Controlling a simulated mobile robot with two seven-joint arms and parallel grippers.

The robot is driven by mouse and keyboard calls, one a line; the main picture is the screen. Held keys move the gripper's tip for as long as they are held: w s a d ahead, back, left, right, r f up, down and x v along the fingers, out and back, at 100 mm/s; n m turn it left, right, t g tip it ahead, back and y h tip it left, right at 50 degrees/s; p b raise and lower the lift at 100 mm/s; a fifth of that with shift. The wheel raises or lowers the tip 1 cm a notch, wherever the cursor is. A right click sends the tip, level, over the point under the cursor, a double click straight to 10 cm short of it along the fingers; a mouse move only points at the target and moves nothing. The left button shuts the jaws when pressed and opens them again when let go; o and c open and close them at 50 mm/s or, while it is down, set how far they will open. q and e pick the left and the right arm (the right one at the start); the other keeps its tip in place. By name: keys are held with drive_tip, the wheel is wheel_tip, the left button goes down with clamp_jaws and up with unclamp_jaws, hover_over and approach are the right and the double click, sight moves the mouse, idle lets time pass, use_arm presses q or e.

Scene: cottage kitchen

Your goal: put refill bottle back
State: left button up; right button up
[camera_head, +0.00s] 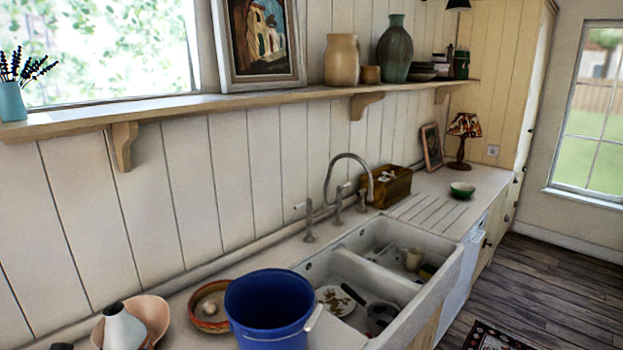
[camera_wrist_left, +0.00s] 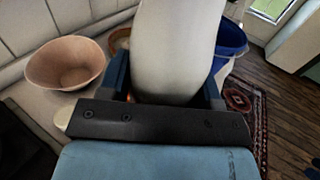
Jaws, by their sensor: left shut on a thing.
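The refill bottle, white with a black top, shows at the lower left of the head view (camera_head: 122,328), in front of a pinkish bowl. In the left wrist view its pale body (camera_wrist_left: 178,45) fills the upper middle. My left gripper (camera_wrist_left: 166,92) is shut on it, with one blue-and-dark finger on each side. The bottle's lower part is hidden in the head view by the picture edge, and its top is outside the wrist view. My right gripper is in neither view.
The pinkish bowl (camera_head: 153,316), an orange-rimmed bowl (camera_head: 209,306) and a blue bucket (camera_head: 268,308) stand along the counter. The double sink (camera_head: 335,262) holds dishes. The wall shelf (camera_head: 230,103) has clear room between the blue vase (camera_head: 11,101) and the framed picture (camera_head: 263,40).

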use_arm(q)
drive_tip(key=shift+s+d+f+n+y, duration=0.1)
drive_tip(key=shift+s+f+n+y, duration=0.1)
drive_tip(key=shift+s+f+y, duration=0.25)
drive_tip(key=shift+s+f+n+y, duration=0.15)
drive_tip(key=shift+s+f+n, duration=0.1)
drive_tip(key=shift+f, duration=0.4)
drive_tip(key=shift+s+d+f, duration=0.1)
drive_tip(key=shift+d+f, duration=0.05)
drive_tip(key=shift+d, duration=0.1)
drive_tip(key=d+n+y, duration=0.1)
drive_tip(key=d+y, duration=0.1)
drive_tip(key=d, duration=0.9)
drive_tip(key=shift+d+f, duration=0.15)
drive_tip(key=shift+f, duration=0.15)
drive_tip(key=shift+n, duration=0.25)
